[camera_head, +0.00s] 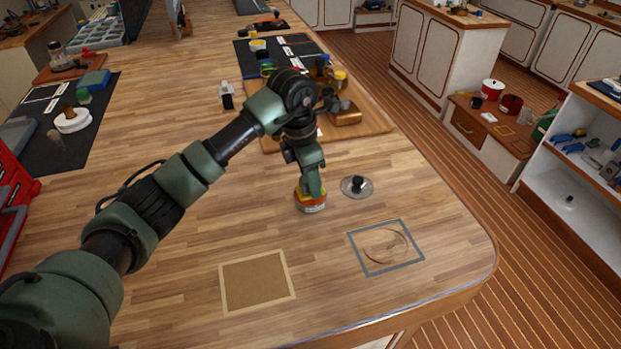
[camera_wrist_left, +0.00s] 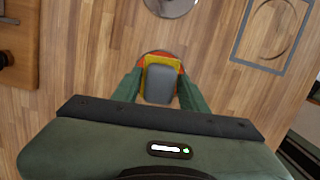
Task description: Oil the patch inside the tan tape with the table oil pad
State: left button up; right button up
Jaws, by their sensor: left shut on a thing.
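The tan tape (camera_head: 290,272) frames a brown square patch (camera_head: 257,281) at the front of the wooden table. My left gripper (camera_head: 311,188) points down behind and right of it. In the left wrist view my left gripper (camera_wrist_left: 160,88) is shut on the pad's grey block (camera_wrist_left: 160,84), with a yellow layer (camera_wrist_left: 160,60) under it. I take this for the table oil pad. An orange-red round container (camera_head: 310,206) with a pale label shows right below the fingers. I cannot tell whether the pad touches it. My right gripper is not in view.
A round metal lid with a black knob (camera_head: 357,187) lies right of the gripper. A grey tape square (camera_head: 418,256) around a ring mark lies at the front right, near the table's rounded edge. A wooden board (camera_head: 375,124) with items stands behind. Table between container and tan tape is clear.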

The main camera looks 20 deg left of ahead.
pick_arm(q)
jog(key=shift+f+b, duration=0.4)
jog(key=shift+f, duration=0.05)
dwell(1.4)
jog(key=shift+r+p, duration=1.95)
jog(key=shift+r, duration=1.7)
